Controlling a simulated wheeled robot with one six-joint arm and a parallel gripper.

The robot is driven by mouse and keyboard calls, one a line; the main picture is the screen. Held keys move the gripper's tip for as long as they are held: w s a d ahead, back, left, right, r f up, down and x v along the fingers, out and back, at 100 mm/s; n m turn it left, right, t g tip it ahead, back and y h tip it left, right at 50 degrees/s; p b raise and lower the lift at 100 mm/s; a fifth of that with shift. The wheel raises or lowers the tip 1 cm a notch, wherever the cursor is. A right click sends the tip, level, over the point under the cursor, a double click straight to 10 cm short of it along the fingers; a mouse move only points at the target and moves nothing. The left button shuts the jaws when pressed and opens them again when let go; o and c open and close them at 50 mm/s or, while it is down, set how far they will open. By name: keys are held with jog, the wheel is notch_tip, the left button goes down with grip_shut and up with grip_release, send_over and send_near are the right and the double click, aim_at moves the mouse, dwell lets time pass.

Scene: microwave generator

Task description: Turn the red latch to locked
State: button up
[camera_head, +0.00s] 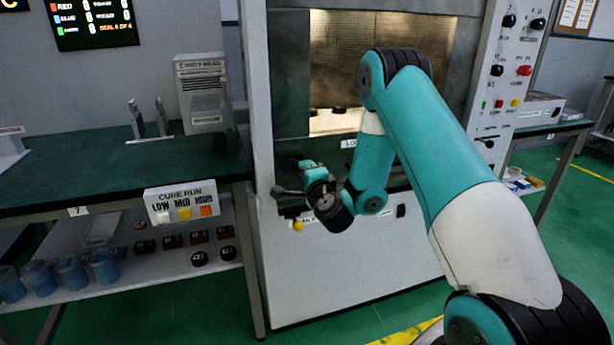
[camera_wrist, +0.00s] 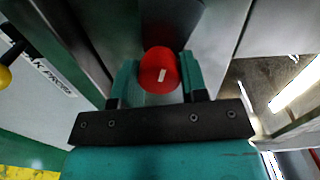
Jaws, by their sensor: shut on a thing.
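The red latch (camera_wrist: 159,70) shows in the wrist view as a round red knob with a short white mark on its face, slightly tilted. My gripper (camera_wrist: 158,80) has one finger on each side of the knob and is shut on it. In the head view my gripper (camera_head: 290,180) is at the lower left of the machine front, below the lit chamber. The latch is hidden there behind my wrist and gripper.
The microwave generator's lit chamber (camera_head: 340,75) is above my gripper. A yellow-ended handle (camera_head: 298,226) sits just below it. A control panel with several knobs (camera_head: 505,75) is at right. A green bench (camera_head: 90,175) with a cure-run sign (camera_head: 181,202) stands at left.

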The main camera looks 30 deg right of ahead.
jog(key=shift+f+m, duration=0.1)
jog(key=shift+m, duration=1.1)
jog(key=o, duration=0.9)
jog(key=shift+o, duration=0.2)
